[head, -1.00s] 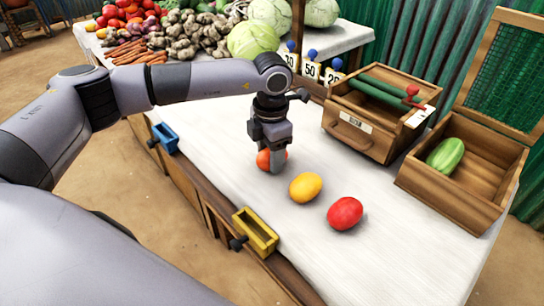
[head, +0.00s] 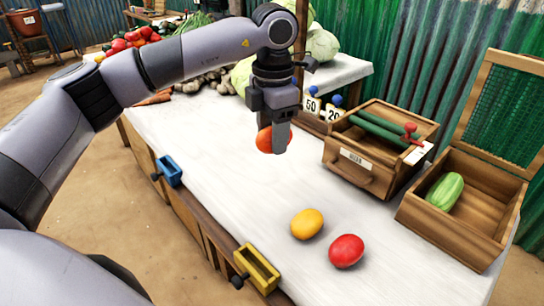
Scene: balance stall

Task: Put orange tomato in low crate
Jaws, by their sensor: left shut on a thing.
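My left gripper (head: 276,148) is shut on the orange tomato (head: 264,140) and holds it above the white table (head: 225,185). The fingers hide part of the tomato. A yellow tomato (head: 307,224) and a red tomato (head: 346,251) lie on the table, nearer to me and below the gripper. To the right stands an open wooden crate (head: 449,230) with a raised mesh lid and a striped green vegetable (head: 444,192) inside. Beside it is a wooden box (head: 358,172) with a handle and a label too small to read. My right gripper is out of view.
Number cards (head: 312,107) stand behind the gripper. Piled vegetables lie at the back. The table's middle is clear.

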